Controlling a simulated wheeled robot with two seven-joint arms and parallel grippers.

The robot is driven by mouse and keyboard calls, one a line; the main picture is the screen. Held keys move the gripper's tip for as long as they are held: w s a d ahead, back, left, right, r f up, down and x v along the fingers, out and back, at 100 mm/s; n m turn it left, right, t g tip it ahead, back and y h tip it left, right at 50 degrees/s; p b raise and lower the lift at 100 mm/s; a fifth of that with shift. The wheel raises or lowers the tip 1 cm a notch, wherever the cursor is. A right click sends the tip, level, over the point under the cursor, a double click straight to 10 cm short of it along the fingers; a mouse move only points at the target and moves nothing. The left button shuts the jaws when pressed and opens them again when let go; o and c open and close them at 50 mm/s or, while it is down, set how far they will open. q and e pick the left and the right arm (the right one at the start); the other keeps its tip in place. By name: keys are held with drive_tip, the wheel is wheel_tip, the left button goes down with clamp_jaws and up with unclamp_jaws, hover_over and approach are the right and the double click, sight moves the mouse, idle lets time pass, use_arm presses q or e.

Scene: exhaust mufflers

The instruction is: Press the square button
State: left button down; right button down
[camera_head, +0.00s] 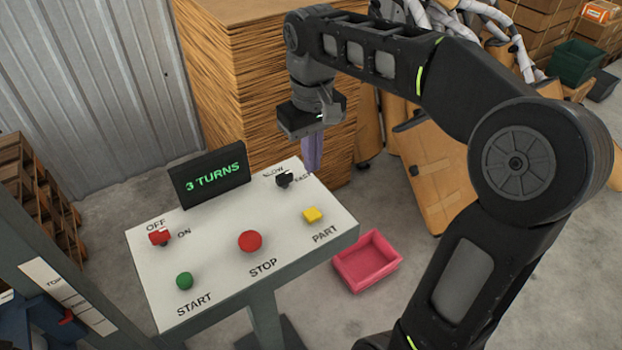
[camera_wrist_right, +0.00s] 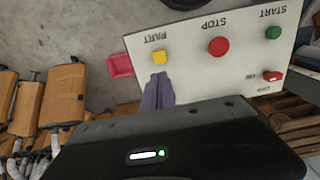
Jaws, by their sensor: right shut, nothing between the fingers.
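The square button is the yellow one (camera_head: 312,215) above the word PART, at the right of the white control panel (camera_head: 215,290). It also shows in the right wrist view (camera_wrist_right: 160,57), just beyond the fingertips. My right gripper (camera_head: 312,168) is shut and empty, its purple fingers pointing down over the panel's back right edge. In the right wrist view its fingers (camera_wrist_right: 158,92) appear beside the yellow button; I cannot tell the gap exactly, but the head view shows them apart. My left gripper is not in view.
The panel also carries a round red STOP button (camera_head: 250,241), a green START button (camera_head: 184,281), a red OFF/ON switch (camera_head: 159,237), a black SLOW/FAST knob (camera_head: 284,180) and a display (camera_head: 209,175) reading 3 TURNS. A pink bin (camera_head: 367,262) stands on the floor at right.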

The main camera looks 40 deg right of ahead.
drive_tip(key=b, duration=0.3)
approach(312, 214)
wheel_tip(312, 214, down, 7)
drive_tip(key=shift+r+p, duration=0.1)
drive_tip(key=shift+p, duration=1)
